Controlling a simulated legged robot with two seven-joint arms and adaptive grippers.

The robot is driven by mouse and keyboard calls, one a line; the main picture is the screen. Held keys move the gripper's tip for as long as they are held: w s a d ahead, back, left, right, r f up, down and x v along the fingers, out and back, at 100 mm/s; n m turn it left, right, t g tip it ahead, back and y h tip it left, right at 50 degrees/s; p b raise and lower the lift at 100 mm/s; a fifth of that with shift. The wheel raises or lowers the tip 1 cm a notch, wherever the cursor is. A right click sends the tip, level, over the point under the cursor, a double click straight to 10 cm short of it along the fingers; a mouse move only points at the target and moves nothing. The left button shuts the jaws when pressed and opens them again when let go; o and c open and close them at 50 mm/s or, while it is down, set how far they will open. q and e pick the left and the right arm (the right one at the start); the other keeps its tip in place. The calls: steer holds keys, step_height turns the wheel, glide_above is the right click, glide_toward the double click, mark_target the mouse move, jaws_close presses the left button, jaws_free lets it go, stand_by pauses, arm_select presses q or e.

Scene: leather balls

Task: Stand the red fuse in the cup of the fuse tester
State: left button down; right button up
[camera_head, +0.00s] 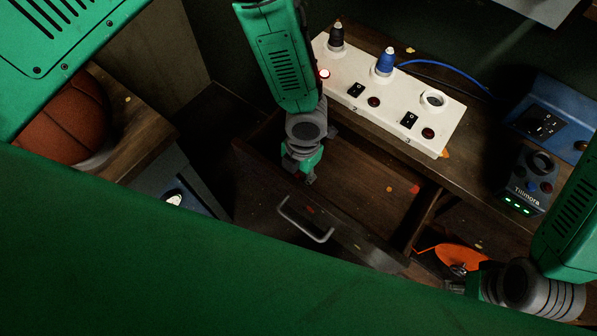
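A dark blue device (517,192) with a round cup (540,163), coloured knobs and lit green lights stands at the right; it looks like the fuse tester. A small red spot (414,189) shows in the open drawer (360,190); I cannot tell whether it is the red fuse. My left gripper (312,158) points down over the drawer's left part; its fingertips are too dark to judge. My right gripper (457,279) is at the lower right, beside an orange item (461,257), well below the device. Its fingers are small and partly hidden.
A white panel (385,95) with switches, a black plug (337,37), a blue plug (385,62) and an empty socket (434,99) lies on the wooden bench. A blue box (550,118) stands at the right. A basketball (68,125) sits at the left.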

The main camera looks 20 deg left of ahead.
arm_select(q)
steer(key=shift+f, duration=0.15)
steer(key=c, duration=1.2)
jaws_free()
steer(key=shift+b, duration=0.3)
steer(key=r, duration=0.4)
steer(key=w+r, duration=0.1)
steer(key=r, duration=0.4)
steer(key=r+p, duration=0.1)
steer(key=r, duration=0.3)
steer(key=shift+w+d+r, duration=0.25)
steer(key=shift+d+r, duration=0.05)
steer(key=shift+r, duration=0.05)
